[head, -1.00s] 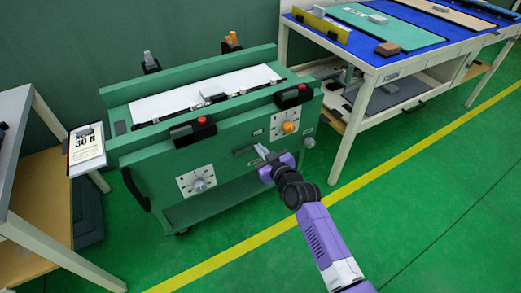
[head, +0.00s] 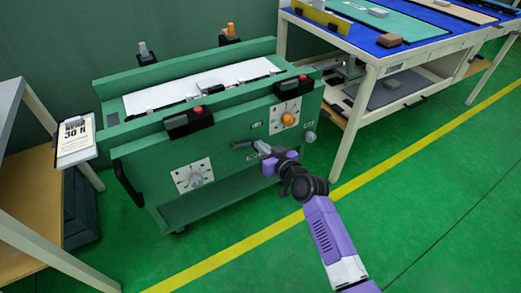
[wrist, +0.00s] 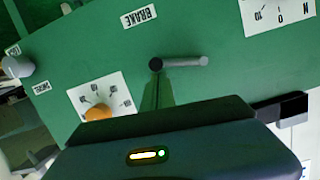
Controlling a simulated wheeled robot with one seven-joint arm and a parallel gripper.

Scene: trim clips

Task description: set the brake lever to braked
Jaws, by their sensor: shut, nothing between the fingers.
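The brake lever (head: 242,145) is a short grey handle on the green front panel of the cart. In the wrist view the lever (wrist: 185,62) lies nearly level, its dark pivot at its left end. A BRAKE label (wrist: 138,18) sits close by, upside down in that view. My gripper (head: 259,146) is shut and empty, with its tips at the panel close to the pivot end of the lever. In the wrist view my gripper (wrist: 156,78) points at the pivot; I cannot tell whether it touches. The handle's free end is clear of the fingers.
The cart front also carries an orange knob (head: 288,120), a grey dial (head: 195,180) and a round grey knob (head: 309,137). Black clamps with red buttons (head: 197,109) line its top edge. A blue-topped workbench (head: 362,47) stands right; floor in front is open.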

